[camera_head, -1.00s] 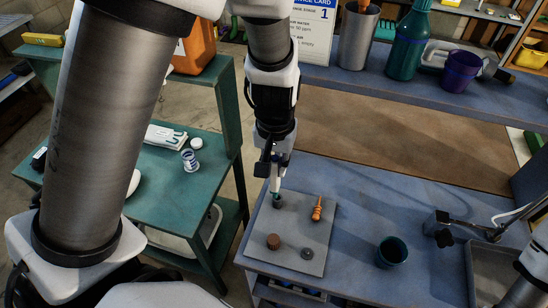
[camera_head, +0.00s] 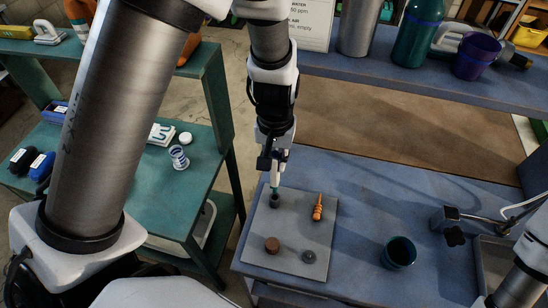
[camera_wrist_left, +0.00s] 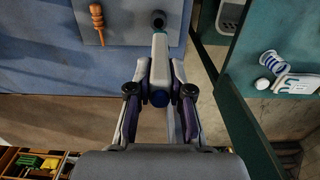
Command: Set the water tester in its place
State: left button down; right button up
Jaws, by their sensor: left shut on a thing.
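The water tester (camera_wrist_left: 160,62) is a slim white pen with a blue end and a green tip. My left gripper (camera_wrist_left: 159,92) is shut on it. In the head view, my left gripper (camera_head: 275,160) holds the tester roughly upright, tip down, over the small dark round holder (camera_head: 275,200) on the grey board (camera_head: 291,236). The holder also shows in the wrist view (camera_wrist_left: 158,17), just beyond the tip. I cannot tell whether the tip touches or enters it. My right gripper is out of view.
On the board are an orange tool (camera_head: 318,208), a brown round piece (camera_head: 272,244) and a grey disc (camera_head: 309,257). A dark green cup (camera_head: 398,253) stands to the right. A teal side table (camera_head: 200,150) stands left. The blue bench (camera_head: 362,205) is clear between board and cup.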

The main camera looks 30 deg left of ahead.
pick_arm(q)
jog(key=shift+r, duration=0.2)
jog(key=shift+s+d+r, duration=0.1)
jog(key=shift+s+d, duration=0.2)
jog(key=shift+s, duration=0.05)
jog(key=shift+w+a+f, duration=0.15)
jog(key=shift+w+f, duration=0.05)
jog(key=shift+w, duration=0.1)
jog(key=shift+s+b, duration=0.5)
jog(key=shift+s+d+r, duration=0.1)
jog(key=shift+s+d, duration=0.15)
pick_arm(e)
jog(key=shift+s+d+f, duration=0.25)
pick_arm(q)
jog(key=shift+w+a, duration=0.1)
jog(key=shift+w, duration=0.05)
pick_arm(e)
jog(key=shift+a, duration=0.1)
pick_arm(q)
jog(key=shift+f+b, duration=0.4)
jog(key=shift+f, duration=0.05)
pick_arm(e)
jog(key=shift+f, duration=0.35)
